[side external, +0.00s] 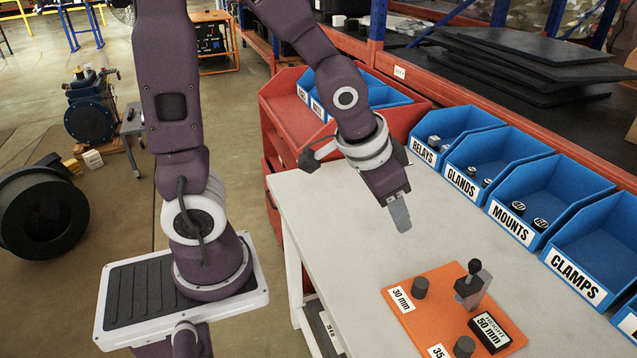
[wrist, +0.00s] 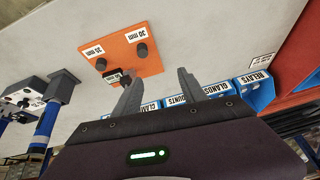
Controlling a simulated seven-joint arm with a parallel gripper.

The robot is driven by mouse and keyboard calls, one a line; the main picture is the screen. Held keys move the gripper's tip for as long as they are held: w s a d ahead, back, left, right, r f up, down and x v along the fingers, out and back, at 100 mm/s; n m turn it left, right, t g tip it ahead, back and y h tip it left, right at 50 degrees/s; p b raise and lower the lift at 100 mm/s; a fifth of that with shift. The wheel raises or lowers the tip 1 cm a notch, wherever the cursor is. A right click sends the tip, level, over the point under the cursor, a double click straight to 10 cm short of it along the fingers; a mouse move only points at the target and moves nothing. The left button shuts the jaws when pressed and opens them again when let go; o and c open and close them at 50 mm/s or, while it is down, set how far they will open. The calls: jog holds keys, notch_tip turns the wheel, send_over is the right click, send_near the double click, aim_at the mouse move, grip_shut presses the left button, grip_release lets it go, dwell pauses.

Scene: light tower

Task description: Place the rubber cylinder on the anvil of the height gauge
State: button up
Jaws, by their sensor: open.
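Two short dark cylinders stand upright on an orange mat (side external: 447,304). One cylinder (side external: 420,287) is beside the 30 mm label, the other (side external: 465,346) beside the 35 mm label. They also show in the wrist view, the 30 mm one (wrist: 142,50) and the 35 mm one (wrist: 101,65). I cannot tell by material which is rubber. The height gauge (side external: 472,286), grey with a black knob, stands at the mat's far edge; its anvil is not clear. My gripper (side external: 402,218) is above the table, apart from the mat. Its fingers (wrist: 158,74) are spread and empty.
A black block (side external: 490,333) marked 50 mm lies on the mat near the gauge. Blue bins, including one marked MOUNTS (side external: 535,210), line the table's far side. The white table (side external: 330,220) is clear left of the mat.

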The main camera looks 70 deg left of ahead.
jog(key=s+r, duration=0.7)
jog(key=s, duration=0.1)
jog(key=shift+a+r+n, duration=0.35)
jog(key=shift+n, duration=0.05)
jog(key=shift+o, duration=0.5)
jog(key=s+d+r, duration=0.1)
jog(key=s+r, duration=0.1)
jog(key=s, duration=0.4)
jog(key=shift+s, duration=0.35)
jog(key=shift+f, duration=0.1)
